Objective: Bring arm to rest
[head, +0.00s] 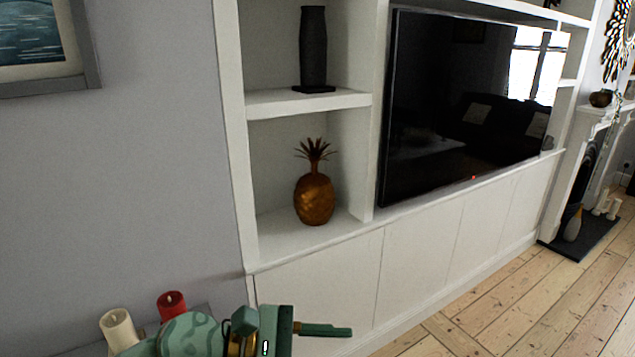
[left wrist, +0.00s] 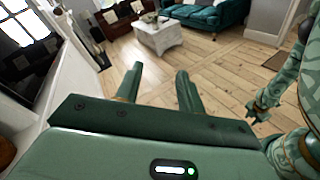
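My left gripper (head: 345,331) is at the bottom of the head view, in front of the white cabinet doors and pointing right. In the left wrist view its two green fingers (left wrist: 160,78) stand apart with nothing between them, above bare floor. A green arm of mine shows at the right of the left wrist view, with the right gripper (left wrist: 257,112) at its end over the floorboards. Its fingers are too small to tell whether they are open. The right gripper is not in the head view.
A red candle (head: 171,304) and a cream candle (head: 118,328) stand close to my left arm. The white built-in unit (head: 310,300) holds a pineapple ornament (head: 314,198), dark vase (head: 313,48) and television (head: 470,110). A white table (left wrist: 165,38) and teal sofa (left wrist: 205,17) stand farther off.

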